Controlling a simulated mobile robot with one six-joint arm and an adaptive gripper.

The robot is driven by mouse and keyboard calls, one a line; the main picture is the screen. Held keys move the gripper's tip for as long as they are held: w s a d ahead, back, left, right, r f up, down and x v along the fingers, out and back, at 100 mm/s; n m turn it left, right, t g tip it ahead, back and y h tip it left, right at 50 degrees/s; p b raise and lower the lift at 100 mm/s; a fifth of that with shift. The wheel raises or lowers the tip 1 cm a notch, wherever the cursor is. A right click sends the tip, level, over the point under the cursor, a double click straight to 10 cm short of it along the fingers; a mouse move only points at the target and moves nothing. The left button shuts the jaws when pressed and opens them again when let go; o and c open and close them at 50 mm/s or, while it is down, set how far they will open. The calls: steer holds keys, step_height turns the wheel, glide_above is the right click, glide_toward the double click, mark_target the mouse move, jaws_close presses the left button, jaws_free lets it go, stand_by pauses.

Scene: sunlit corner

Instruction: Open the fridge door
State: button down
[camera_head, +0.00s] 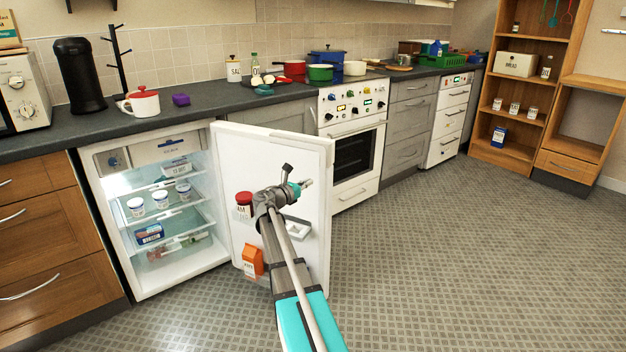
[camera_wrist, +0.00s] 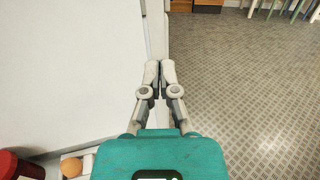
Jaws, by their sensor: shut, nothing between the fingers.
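The white fridge (camera_head: 117,220) stands under the counter at the left, with its lit inside and shelves in view. Its door (camera_head: 310,165) stands wide open, swung out to the right, its inner side facing me. My gripper (camera_head: 305,184) is in front of the inner side near the door's free edge. In the wrist view my gripper (camera_wrist: 157,64) is shut and empty, its fingertips over the edge of the door (camera_wrist: 70,60). I cannot tell whether the fingers touch the door. The door's outer side and handle are hidden.
The door shelves hold a red-lidded jar (camera_head: 244,198) and an orange carton (camera_head: 252,261). Tubs (camera_head: 160,198) and packs stand inside the fridge. A white oven (camera_head: 352,150) stands behind the door. The patterned floor (camera_head: 470,250) is clear to the right.

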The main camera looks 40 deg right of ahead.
steer(key=s+a, duration=0.3)
steer(key=a, duration=0.4)
steer(key=shift+s, duration=0.1)
stand_by(0.5)
steer(key=s+a+f+m+g+y, duration=0.1)
steer(key=s+a+f+m+y, duration=0.35)
steer(key=a+f+m, duration=0.35)
steer(key=s+a+f+m+y, duration=0.4)
steer(key=a+f+y, duration=0.15)
steer(key=a, duration=0.45)
steer(key=s+a+f+m+g+y, duration=0.15)
steer(key=s+a+m+y, duration=0.3)
steer(key=a, duration=0.55)
steer(key=s+a+f+m+y, duration=0.3)
steer(key=s+a, duration=0.2)
steer(key=a, duration=0.6)
step_height(320, 180, up, 36)
steer(key=p, duration=3.7)
steer(key=shift+d, duration=0.3)
steer(key=shift+d+r, duration=0.1)
steer(key=shift+d, duration=0.05)
